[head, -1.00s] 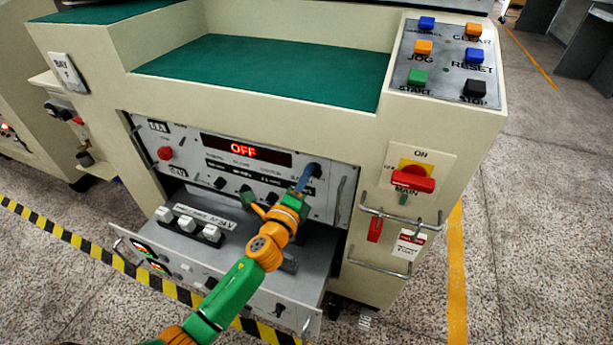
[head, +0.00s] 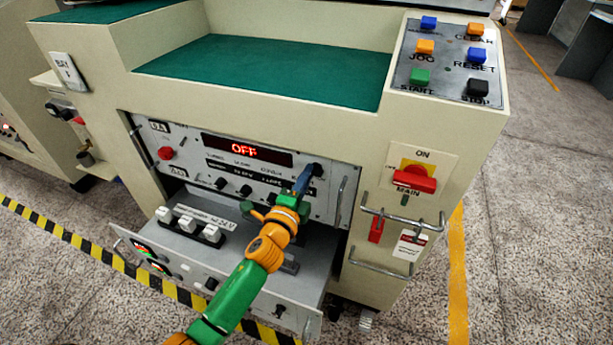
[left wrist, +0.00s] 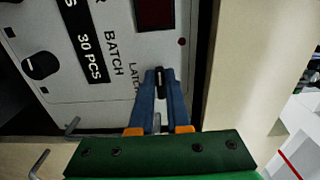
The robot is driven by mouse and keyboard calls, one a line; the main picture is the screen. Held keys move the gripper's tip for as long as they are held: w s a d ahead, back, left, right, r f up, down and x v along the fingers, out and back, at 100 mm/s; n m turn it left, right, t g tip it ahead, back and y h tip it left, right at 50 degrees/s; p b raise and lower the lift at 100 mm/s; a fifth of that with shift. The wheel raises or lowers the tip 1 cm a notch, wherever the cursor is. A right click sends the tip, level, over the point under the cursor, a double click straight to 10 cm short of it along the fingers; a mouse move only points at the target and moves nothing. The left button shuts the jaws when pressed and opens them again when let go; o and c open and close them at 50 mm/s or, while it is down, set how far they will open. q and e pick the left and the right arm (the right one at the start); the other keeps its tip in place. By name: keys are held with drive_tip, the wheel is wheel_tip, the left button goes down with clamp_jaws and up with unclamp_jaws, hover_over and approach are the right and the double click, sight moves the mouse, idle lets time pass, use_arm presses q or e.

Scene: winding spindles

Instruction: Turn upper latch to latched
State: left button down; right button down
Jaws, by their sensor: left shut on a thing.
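The upper latch is a small black knob (left wrist: 160,82) on the light panel of the upper unit, beside printed lettering that starts "LATC". In the left wrist view my left gripper (left wrist: 160,75) has its blue fingers closed on both sides of the knob. In the head view the left gripper (head: 303,180) reaches the right part of the upper panel (head: 335,215), and its fingers hide most of the knob. My right gripper is not in view.
A red display (head: 246,150) reads OFF. A lower drawer (head: 200,262) with white switches stands pulled out beneath. A metal handle (head: 341,200) is just right of the gripper. A red main switch (head: 414,180) and wire racks are further right.

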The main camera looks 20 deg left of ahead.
use_arm(q)
drive_tip(key=c, duration=0.9)
unclamp_jaws()
drive_tip(key=s, duration=0.7)
drive_tip(key=shift+a+p, duration=0.1)
drive_tip(key=shift+p, duration=0.2)
